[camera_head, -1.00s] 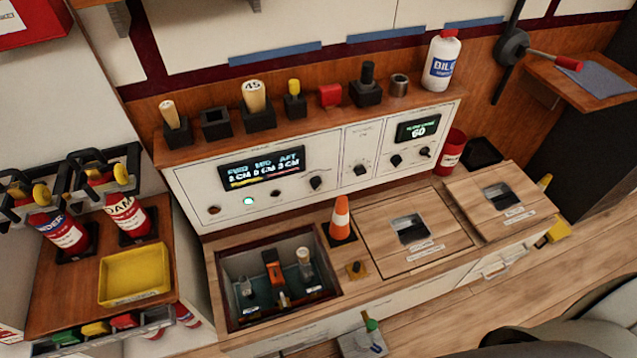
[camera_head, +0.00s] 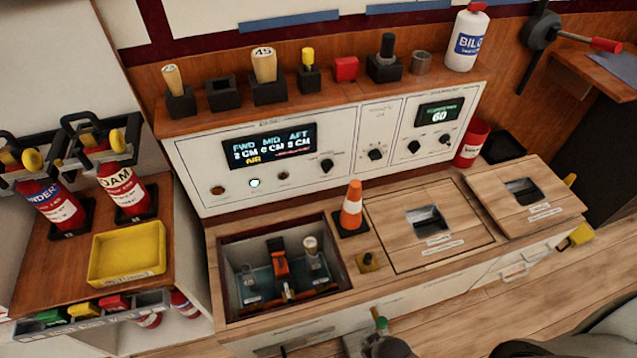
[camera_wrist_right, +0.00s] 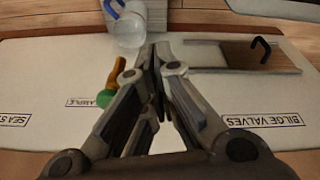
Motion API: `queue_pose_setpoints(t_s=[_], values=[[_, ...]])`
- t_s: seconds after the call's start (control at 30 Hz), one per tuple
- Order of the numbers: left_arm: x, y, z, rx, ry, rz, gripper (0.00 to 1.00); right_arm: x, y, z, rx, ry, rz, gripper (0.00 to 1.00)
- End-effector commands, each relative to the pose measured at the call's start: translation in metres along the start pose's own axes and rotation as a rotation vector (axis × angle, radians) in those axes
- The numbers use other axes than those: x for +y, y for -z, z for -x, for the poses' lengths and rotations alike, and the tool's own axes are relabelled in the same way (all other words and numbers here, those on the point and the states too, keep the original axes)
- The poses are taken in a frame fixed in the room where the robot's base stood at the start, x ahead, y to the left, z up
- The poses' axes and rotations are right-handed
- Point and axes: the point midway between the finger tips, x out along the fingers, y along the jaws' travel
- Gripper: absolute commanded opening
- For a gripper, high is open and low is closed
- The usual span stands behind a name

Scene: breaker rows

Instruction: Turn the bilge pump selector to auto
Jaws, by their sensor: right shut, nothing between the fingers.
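The white control panel (camera_head: 205,160) stands behind the counter in the head view. Its left section has a lit display (camera_head: 270,146) reading FWD, MID and AFT levels. A black rotary knob (camera_head: 327,166) sits right of that display; its small labels are too blurred to read, so I cannot confirm it is the bilge pump selector. Another black knob (camera_head: 375,154) is on the middle section. My right gripper (camera_wrist_right: 158,52) is shut and empty in the right wrist view, away from the panel knobs. My left gripper is not in view.
An orange cone (camera_head: 352,208) stands on the counter before the panel. An open well (camera_head: 232,303) with valves lies to its left. Several holders and a white bottle (camera_head: 467,40) line the top shelf. A yellow tray (camera_head: 128,252) is at left.

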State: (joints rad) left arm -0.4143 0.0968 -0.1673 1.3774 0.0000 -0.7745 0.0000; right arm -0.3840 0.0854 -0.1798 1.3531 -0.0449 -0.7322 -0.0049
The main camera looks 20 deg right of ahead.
Motion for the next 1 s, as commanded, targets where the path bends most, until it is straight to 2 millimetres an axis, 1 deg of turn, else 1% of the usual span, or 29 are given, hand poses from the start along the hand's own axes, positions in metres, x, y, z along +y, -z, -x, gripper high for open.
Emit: queue_pose_setpoints(t_s=[0.03,0.07,0.1,0.2,0.27,0.37,0.43,0.47,0.5,0.57,0.6,0.67,0.7,0.73,0.8,0.83,0.9,1.0], values=[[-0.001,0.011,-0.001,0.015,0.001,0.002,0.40,0.001,0.013,-0.002,0.019,-0.006,0.000,0.00],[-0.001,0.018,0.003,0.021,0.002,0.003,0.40,0.003,0.021,0.002,0.027,-0.009,0.000,0.00],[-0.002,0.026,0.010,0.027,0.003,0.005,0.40,0.004,0.031,0.008,0.039,-0.014,-0.001,0.00],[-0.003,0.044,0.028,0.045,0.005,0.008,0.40,0.008,0.053,0.025,0.064,-0.026,-0.003,0.00],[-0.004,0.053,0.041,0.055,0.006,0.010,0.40,0.011,0.064,0.036,0.080,-0.034,-0.006,0.00],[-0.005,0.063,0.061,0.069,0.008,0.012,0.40,0.015,0.087,0.055,0.121,-0.056,-0.002,0.00],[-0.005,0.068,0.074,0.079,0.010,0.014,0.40,0.019,0.117,0.067,0.190,-0.097,0.019,0.00],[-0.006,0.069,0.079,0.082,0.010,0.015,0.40,0.022,0.137,0.072,0.236,-0.126,0.036,0.00],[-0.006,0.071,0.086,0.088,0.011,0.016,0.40,0.027,0.168,0.080,0.312,-0.176,0.064,0.00],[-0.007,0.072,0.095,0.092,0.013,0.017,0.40,0.031,0.214,0.095,0.424,-0.255,0.115,0.00],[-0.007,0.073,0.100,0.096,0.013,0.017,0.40,0.032,0.245,0.108,0.501,-0.309,0.152,0.00],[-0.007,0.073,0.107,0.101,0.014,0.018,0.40,0.032,0.288,0.130,0.614,-0.391,0.206,0.00],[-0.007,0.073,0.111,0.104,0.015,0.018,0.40,0.030,0.313,0.146,0.684,-0.442,0.241,0.00],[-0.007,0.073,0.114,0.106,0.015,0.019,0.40,0.030,0.330,0.159,0.730,-0.480,0.266,0.00],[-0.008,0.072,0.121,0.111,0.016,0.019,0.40,0.025,0.361,0.186,0.824,-0.555,0.317,0.00],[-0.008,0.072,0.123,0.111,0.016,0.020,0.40,0.023,0.372,0.196,0.856,-0.583,0.336,0.00],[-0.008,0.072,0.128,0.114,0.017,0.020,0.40,0.018,0.389,0.215,0.913,-0.632,0.368,0.00],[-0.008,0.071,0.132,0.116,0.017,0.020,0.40,0.015,0.402,0.230,0.956,-0.671,0.395,0.00]])
